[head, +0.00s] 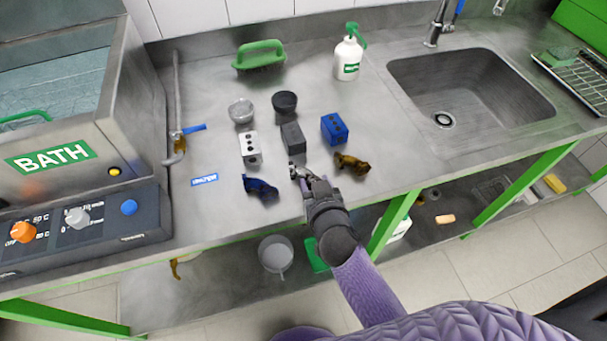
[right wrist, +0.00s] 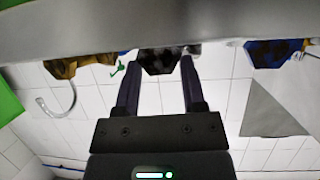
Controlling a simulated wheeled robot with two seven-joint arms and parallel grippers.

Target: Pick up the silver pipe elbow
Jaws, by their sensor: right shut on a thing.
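The silver pipe elbow (head: 294,171) is mostly hidden by my right gripper (head: 303,178) in the head view. In the right wrist view it shows as a dark, mottled grey piece (right wrist: 160,61) between the two fingers. My right gripper (right wrist: 159,75) is shut on it, low over the counter near the front edge. Whether the elbow still touches the counter cannot be told. My left gripper is not in view.
A blue elbow (head: 261,187) lies left of my right gripper and a brass one (head: 351,163) right. White (head: 250,148), dark grey (head: 293,138) and blue (head: 334,128) blocks stand behind. The sink (head: 470,90) is right, the bath (head: 70,150) left.

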